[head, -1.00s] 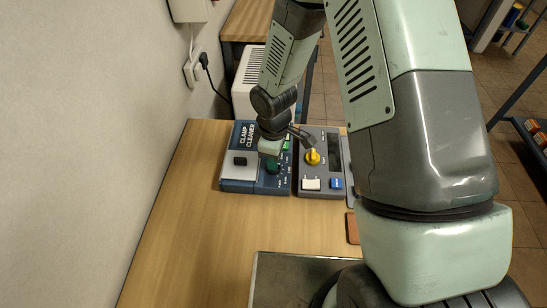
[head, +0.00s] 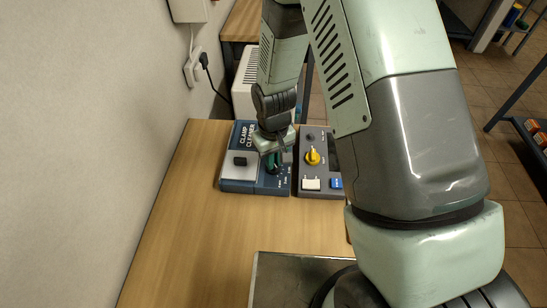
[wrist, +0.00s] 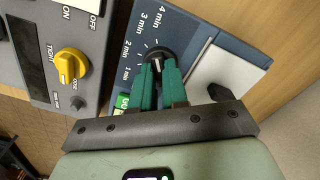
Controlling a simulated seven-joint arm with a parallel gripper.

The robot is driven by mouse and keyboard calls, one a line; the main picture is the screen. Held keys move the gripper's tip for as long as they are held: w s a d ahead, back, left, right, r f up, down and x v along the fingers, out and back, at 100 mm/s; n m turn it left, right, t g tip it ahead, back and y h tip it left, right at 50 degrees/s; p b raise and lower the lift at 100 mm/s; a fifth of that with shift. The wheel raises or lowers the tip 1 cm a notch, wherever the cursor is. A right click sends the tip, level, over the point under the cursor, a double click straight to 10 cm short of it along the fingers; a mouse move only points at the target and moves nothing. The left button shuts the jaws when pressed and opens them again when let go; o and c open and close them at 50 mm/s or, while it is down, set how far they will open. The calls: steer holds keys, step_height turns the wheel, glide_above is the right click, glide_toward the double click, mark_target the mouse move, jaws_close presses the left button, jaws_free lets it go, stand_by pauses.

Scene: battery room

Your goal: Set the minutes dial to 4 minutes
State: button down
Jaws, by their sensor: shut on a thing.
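The minutes dial (wrist: 153,56) is a black round knob with a white mark, on the blue clamp cleaner (head: 238,186). In the wrist view, labels from 1 min to 4 min curve around its left and upper side. The white mark shows near the fingertips; which label it points to is hard to tell. My gripper (wrist: 158,76) has green fingers, shut on the dial from both sides. In the head view my gripper (head: 273,164) is over the right part of the clamp cleaner and hides the dial.
A grey device (head: 319,190) with a yellow knob (head: 313,157) and white and blue switches stands close on the right. A black switch (head: 240,161) sits on the clamp cleaner's light panel. A wall runs along the left.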

steer(key=shift+m, duration=0.4)
steer(key=c, duration=1.1)
jaws_free()
steer(key=shift+c, duration=0.2)
steer(key=shift+r, duration=0.1)
step_height(320, 180, up, 11)
steer(key=shift+f, duration=0.2)
